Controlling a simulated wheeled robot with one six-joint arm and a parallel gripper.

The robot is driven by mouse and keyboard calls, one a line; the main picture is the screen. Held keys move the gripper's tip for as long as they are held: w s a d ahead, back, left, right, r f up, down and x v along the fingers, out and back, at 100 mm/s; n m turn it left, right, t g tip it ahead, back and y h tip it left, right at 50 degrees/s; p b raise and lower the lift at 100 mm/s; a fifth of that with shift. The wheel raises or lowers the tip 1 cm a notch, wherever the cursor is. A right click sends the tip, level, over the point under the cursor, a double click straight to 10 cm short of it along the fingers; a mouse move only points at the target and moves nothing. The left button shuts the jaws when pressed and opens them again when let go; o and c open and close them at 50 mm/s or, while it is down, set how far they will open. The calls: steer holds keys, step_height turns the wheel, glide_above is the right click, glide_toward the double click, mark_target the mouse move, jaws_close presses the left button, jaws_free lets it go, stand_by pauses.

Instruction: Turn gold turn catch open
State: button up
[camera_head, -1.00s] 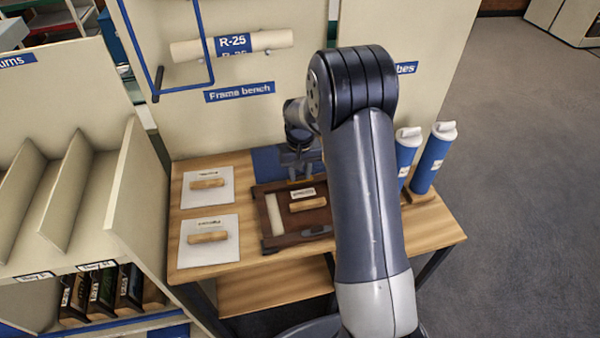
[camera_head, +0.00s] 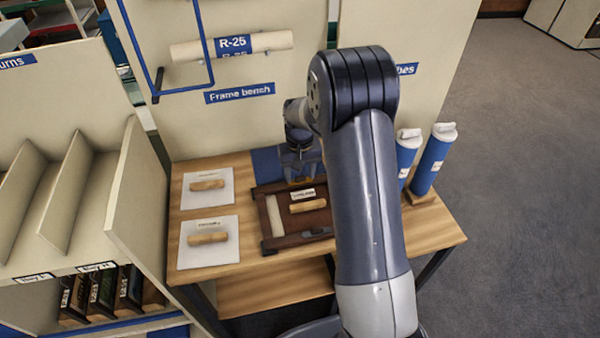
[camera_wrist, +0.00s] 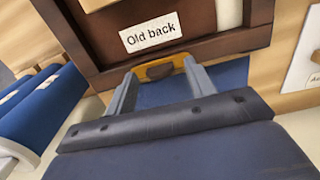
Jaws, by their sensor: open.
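A dark brown wooden frame (camera_head: 266,232) lies on the bench, with its "Old back" label (camera_wrist: 151,33) legible in the wrist view. The gold turn catch (camera_wrist: 187,64) shows at the frame's near edge in the wrist view, with a dark brown piece at its middle. My gripper (camera_wrist: 160,73) is open, its two grey fingers on either side of the catch. I cannot tell whether they touch it. In the head view my gripper (camera_head: 302,172) is low at the frame's back edge, and the catch is hidden there.
Blue tubes with white caps (camera_head: 433,160) stand at the bench's right. A blue mat (camera_wrist: 225,80) lies under the gripper. A beige panel with a "Frame bench" sign (camera_head: 239,93) rises behind.

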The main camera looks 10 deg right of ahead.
step_height(320, 180, up, 10)
steer(key=shift+r+b, duration=0.25)
steer(key=shift+b, duration=0.1)
steer(key=shift+f, duration=0.1)
step_height(320, 180, down, 10)
steer(key=shift+f+p, duration=0.2)
steer(key=shift+p, duration=0.2)
steer(key=shift+f+n, duration=0.1)
steer(key=shift+n, duration=0.2)
stand_by(0.5)
